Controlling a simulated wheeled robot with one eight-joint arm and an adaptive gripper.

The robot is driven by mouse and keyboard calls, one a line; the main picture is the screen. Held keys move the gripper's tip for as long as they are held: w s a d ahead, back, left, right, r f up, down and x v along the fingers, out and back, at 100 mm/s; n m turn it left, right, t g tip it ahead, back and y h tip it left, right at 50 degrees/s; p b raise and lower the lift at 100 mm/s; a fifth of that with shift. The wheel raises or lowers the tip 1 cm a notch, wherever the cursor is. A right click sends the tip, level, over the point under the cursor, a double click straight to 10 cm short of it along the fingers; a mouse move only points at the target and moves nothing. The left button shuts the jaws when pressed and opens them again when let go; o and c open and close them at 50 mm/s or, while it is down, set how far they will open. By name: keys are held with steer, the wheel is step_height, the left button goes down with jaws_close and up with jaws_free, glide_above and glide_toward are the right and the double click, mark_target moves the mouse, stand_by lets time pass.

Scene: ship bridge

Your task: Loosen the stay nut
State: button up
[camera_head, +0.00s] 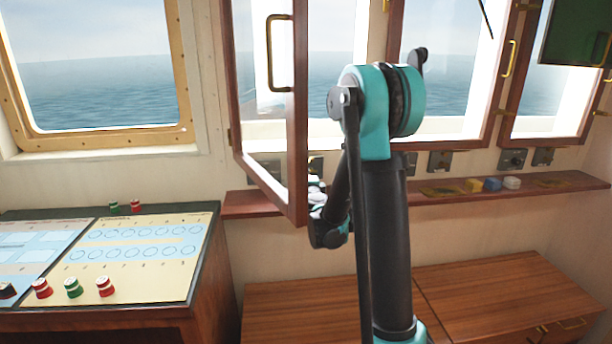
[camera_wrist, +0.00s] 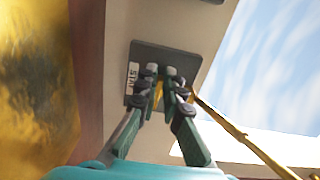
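A dark plate (camera_wrist: 140,52) with a partly readable label starting "STA" is on the pale wall in the wrist view. My gripper (camera_wrist: 163,84) reaches to this plate, with its fingertips close together in front of it. A bit of brass shows between the fingers. The stay nut itself is mostly hidden by the fingertips, so whether they touch or clamp it is unclear. A brass rod (camera_wrist: 232,132) runs from beside the right finger toward the lower right. In the head view the gripper is largely hidden behind the open window frame (camera_head: 298,120) and my arm.
The open wooden window stands out into the room, left of my arm. A narrow shelf (camera_head: 440,196) holds small coloured blocks (camera_head: 492,184). A control console (camera_head: 130,255) stands left, with wooden cabinets (camera_head: 510,290) below. In the wrist view a blurred yellow surface (camera_wrist: 35,80) is close on the left.

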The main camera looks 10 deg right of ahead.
steer(key=o, duration=0.4)
steer(key=shift+c, duration=0.2)
steer(key=s, duration=1.2)
steer(key=shift+a, duration=0.1)
steer(key=s+a+f+n+g+y, duration=0.3)
steer(key=s+n, duration=0.3)
steer(key=n, duration=0.1)
steer(key=s+a+f+n+g+y, duration=0.2)
steer(key=s+a+n+g+y, duration=0.1)
steer(key=s+n, duration=0.3)
steer(key=s+d+f+n+g+h, duration=0.2)
steer(key=s+d+f+g+h, duration=0.1)
steer(key=s+d+f, duration=0.3)
steer(key=s+d+f+n+g+h, duration=0.2)
steer(key=s+d+f, duration=0.4)
steer(key=s, duration=0.4)
steer(key=g+h, duration=0.1)
steer(key=g, duration=0.1)
steer(key=shift+s+d+f+n+g, duration=0.25)
steer(key=shift+s+f+n+g, duration=0.1)
steer(key=shift+s+n+g, duration=0.05)
